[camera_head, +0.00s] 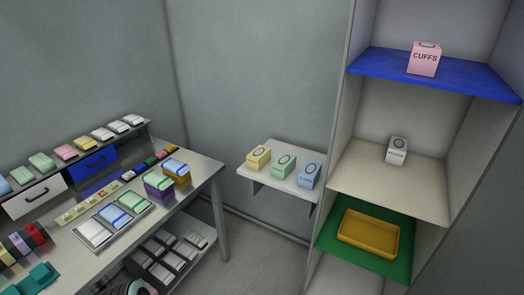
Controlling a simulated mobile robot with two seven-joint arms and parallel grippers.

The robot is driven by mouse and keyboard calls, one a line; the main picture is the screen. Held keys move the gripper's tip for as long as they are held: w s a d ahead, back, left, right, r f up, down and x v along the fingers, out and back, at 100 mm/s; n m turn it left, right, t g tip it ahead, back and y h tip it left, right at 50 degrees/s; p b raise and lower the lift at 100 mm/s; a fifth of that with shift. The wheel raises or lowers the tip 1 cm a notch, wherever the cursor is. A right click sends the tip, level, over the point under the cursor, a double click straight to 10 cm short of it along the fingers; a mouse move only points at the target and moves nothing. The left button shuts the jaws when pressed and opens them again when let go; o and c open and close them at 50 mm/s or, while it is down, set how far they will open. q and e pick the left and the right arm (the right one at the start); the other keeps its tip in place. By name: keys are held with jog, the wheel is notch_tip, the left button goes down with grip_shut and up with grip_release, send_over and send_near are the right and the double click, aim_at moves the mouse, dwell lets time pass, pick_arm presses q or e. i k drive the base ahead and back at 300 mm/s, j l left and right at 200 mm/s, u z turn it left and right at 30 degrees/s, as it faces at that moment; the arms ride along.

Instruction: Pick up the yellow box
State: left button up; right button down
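The yellow box (258,157) stands on a small wall shelf (277,181) in the middle of the head view, with a dark round mark on its top. It is the leftmost of three boxes there, beside a green box (283,166) and a blue box (310,175). Nothing covers it. Neither of my grippers can be made out in this view.
A workbench (205,172) with trays, drawers and coloured packs fills the left. A tall shelf unit on the right holds a pink "CUFFS" box (424,61), a white box (396,150) and a yellow bin (368,236). Floor shows between bench and shelves.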

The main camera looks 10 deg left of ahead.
aim_at(259, 157)
jog(key=i+j, duration=0.3)
jog(key=i, duration=0.15)
jog(key=i+j+z, duration=0.1)
jog(key=i+j, duration=0.2)
jog(key=i, duration=0.15)
